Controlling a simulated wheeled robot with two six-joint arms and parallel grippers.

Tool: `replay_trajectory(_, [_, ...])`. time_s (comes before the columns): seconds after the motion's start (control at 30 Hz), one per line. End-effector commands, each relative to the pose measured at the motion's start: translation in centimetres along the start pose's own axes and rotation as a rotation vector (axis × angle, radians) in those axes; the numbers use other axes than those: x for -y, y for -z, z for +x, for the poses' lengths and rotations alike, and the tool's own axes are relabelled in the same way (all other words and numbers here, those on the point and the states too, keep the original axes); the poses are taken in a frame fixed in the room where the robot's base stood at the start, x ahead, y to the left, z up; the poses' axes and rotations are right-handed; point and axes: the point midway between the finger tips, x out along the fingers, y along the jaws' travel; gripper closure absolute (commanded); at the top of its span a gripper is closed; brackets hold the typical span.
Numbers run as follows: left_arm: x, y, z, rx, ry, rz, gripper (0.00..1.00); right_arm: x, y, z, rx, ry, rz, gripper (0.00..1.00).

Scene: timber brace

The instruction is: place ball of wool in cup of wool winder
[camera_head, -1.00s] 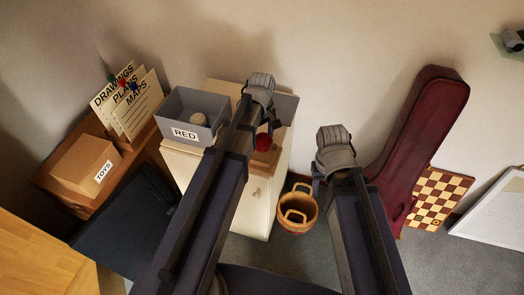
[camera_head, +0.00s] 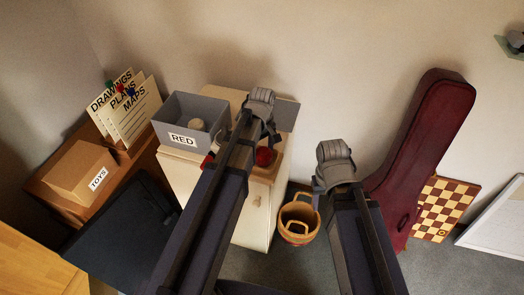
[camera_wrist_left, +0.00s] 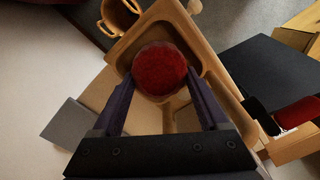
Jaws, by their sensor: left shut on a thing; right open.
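A dark red ball of wool (camera_head: 264,157) shows beside my left arm in the head view. In the left wrist view the ball (camera_wrist_left: 160,69) sits between the two fingertips of my left gripper (camera_wrist_left: 160,76), which is shut on it. It appears over a wooden tray (camera_wrist_left: 228,92) with raised rims; I cannot tell whether it touches the tray. The tray (camera_head: 266,174) is on the white cabinet. Another red part (camera_wrist_left: 298,112) lies at the right in the wrist view, by a wooden block; I cannot tell whether it belongs to the winder. My right gripper (camera_head: 318,197) is open, mostly hidden.
A grey box labelled RED (camera_head: 182,139) stands on the white cabinet (camera_head: 255,205) left of my arm, with a pale round thing inside. A wooden bucket (camera_head: 298,220) stands on the floor right of the cabinet. A red instrument case (camera_head: 425,150) and a chessboard (camera_head: 443,208) lean on the wall.

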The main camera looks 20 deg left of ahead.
Motion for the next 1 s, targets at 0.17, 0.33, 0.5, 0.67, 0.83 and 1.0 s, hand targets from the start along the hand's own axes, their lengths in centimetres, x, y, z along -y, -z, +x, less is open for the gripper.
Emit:
replay_trajectory(0.17, [0.0,0.0,0.1,0.0,0.0,0.0,0.08,0.0,0.0,0.1,0.0,0.0,0.0,0.5])
replay_trajectory(0.33, [0.0,0.0,0.1,0.0,-0.001,0.0,0.0,0.0,0.0,0.1,0.0,0.0,0.0,0.5])
replay_trajectory(0.5, [-0.1,0.0,0.1,0.0,-0.001,0.0,0.0,0.0,0.0,0.1,0.0,0.0,0.0,0.5])
replay_trajectory(0.67, [-0.1,0.0,-0.5,0.0,-0.001,0.0,0.0,-0.1,0.0,-0.5,0.0,0.0,0.0,0.5])
replay_trajectory(0.83, [0.0,0.0,-2.0,0.0,-0.001,0.0,0.0,-0.2,-0.1,-2.0,0.0,0.0,0.0,0.5])
replay_trajectory(1.0, [0.0,0.0,-4.4,0.0,0.0,0.0,0.0,-0.4,-0.3,-4.3,0.0,0.0,0.0,0.5])
